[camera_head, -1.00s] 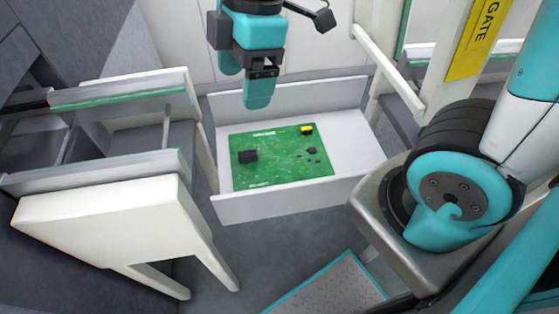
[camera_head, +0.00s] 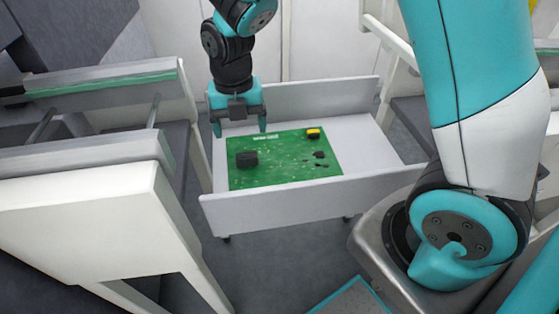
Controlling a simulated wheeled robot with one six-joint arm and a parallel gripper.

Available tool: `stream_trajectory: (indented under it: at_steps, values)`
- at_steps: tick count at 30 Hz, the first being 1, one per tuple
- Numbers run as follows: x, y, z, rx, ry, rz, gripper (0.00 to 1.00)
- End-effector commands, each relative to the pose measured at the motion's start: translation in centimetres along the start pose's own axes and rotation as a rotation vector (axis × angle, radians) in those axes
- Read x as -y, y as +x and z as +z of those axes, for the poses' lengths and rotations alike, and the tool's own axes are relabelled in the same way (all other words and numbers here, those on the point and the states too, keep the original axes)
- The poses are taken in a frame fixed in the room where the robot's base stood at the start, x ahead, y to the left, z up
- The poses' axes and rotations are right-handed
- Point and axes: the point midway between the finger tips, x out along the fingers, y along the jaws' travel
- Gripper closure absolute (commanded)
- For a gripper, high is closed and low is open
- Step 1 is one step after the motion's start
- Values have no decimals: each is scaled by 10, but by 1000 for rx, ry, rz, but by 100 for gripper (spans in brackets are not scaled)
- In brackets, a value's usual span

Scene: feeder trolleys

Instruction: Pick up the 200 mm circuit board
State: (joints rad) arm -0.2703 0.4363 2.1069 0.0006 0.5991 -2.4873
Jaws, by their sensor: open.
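A green circuit board (camera_head: 287,170) lies flat in a shallow white tray on wheels (camera_head: 310,202). It carries a large black block at its left, a yellow part at its far right and several small dark parts. My gripper (camera_head: 240,130) points down over the far left of the board and tray. Its two teal fingers are spread apart with nothing between them. I cannot tell exactly how high the fingertips are above the board.
A white-framed feeder trolley (camera_head: 90,220) stands close at the left of the tray. Another white frame (camera_head: 395,50) stands at the right. White panels (camera_head: 320,40) rise behind the tray. Grey floor (camera_head: 270,265) is open in front. The tray's right part is bare.

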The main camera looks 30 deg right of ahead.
Motion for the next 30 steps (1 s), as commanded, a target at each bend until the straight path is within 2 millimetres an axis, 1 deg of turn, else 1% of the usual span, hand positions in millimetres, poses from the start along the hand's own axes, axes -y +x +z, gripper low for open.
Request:
stream_trajectory:
  at_steps: [1, 3, 6, 11, 19, 22, 29, 30]
  values:
    - [0, 14, 0, -3, 0, -2, 17]
    - [0, 26, 0, -3, 1, -2, 17]
    - [0, 38, 0, -2, 1, -1, 17]
    - [1, 46, 0, 0, 1, 0, 17]
    - [5, 86, 2, -2, 2, -1, 17]
    - [5, 94, 2, 0, 2, 1, 17]
    - [5, 94, 2, 1, 1, 1, 17]
    - [5, 94, 2, 1, 1, 1, 22]
